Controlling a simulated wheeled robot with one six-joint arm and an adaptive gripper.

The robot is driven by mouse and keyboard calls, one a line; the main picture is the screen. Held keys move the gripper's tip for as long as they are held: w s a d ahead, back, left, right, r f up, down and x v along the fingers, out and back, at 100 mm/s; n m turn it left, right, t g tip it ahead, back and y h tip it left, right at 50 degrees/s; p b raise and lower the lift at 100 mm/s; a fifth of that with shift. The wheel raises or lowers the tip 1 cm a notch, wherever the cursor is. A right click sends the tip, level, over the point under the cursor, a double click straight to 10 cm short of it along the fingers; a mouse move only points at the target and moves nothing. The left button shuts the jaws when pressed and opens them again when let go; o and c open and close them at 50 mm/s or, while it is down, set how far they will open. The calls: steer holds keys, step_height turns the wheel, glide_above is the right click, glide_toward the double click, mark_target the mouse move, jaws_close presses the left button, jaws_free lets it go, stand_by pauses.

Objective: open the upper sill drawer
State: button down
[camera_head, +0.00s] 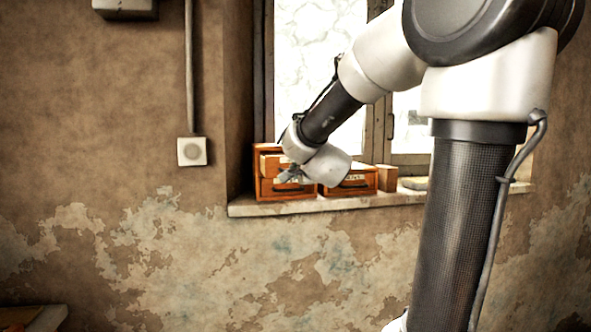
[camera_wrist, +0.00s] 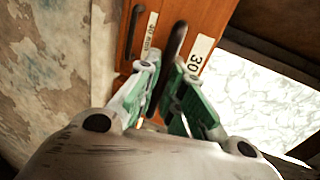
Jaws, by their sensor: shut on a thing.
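The upper sill drawer (camera_head: 268,163) is in a small orange wooden cabinet (camera_head: 256,185) at the left end of the window sill. Its front stands out from the cabinet, so it looks partly pulled out. In the wrist view, its long dark handle (camera_wrist: 177,38) runs beside a white label (camera_wrist: 200,53). My gripper (camera_wrist: 171,82) has its green-padded fingers on both sides of this handle and is shut on it. In the head view, my gripper (camera_head: 290,174) is at the cabinet front and hides part of it. The lower drawer (camera_wrist: 137,40) has a similar dark handle and looks set further back.
Another low orange drawer unit (camera_head: 352,183) and a wooden block (camera_head: 387,178) stand to the right on the stone sill (camera_head: 300,207). The window recess wall is close on the cabinet's left. A white wall socket (camera_head: 192,151) is further left. The wall front below the sill is clear.

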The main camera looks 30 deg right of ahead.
steer(key=shift+s, duration=0.3)
steer(key=c, duration=1.5)
jaws_free()
steer(key=shift+a, duration=0.1)
steer(key=v, duration=0.7)
steer(key=shift+s, duration=0.2)
